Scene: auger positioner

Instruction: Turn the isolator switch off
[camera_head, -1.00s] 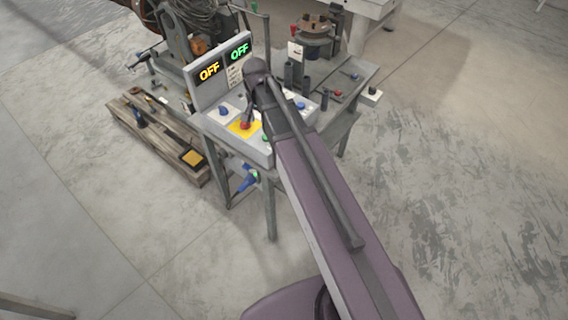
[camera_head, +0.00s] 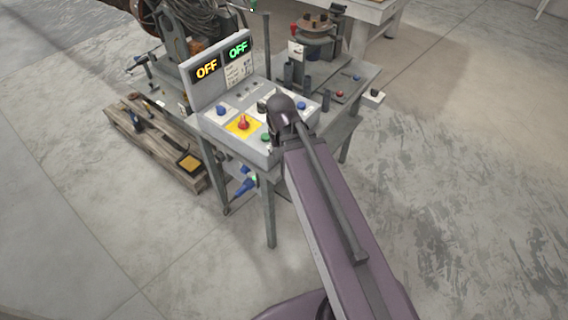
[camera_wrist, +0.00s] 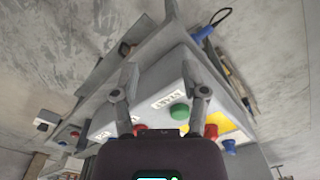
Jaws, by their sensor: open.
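The isolator switch (camera_head: 243,123) is a red rotary knob on a yellow plate, on the sloped top of the grey control box (camera_head: 212,124). In the wrist view a red knob (camera_wrist: 211,131) beside a yellow plate (camera_wrist: 225,121) appears to be this switch, low and right of the fingers. My gripper (camera_wrist: 159,68) is open, with its fingers apart and nothing between them. In the head view my wrist stands right of the switch, apart from it, and hides the gripper. The exact handle angle is too small to tell.
A green button (camera_wrist: 180,111) by a START label and another red control (camera_wrist: 140,129) lie near my gripper. A blue knob (camera_head: 221,109) sits left of the switch. The upright panel (camera_head: 222,72) shows two OFF signs.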

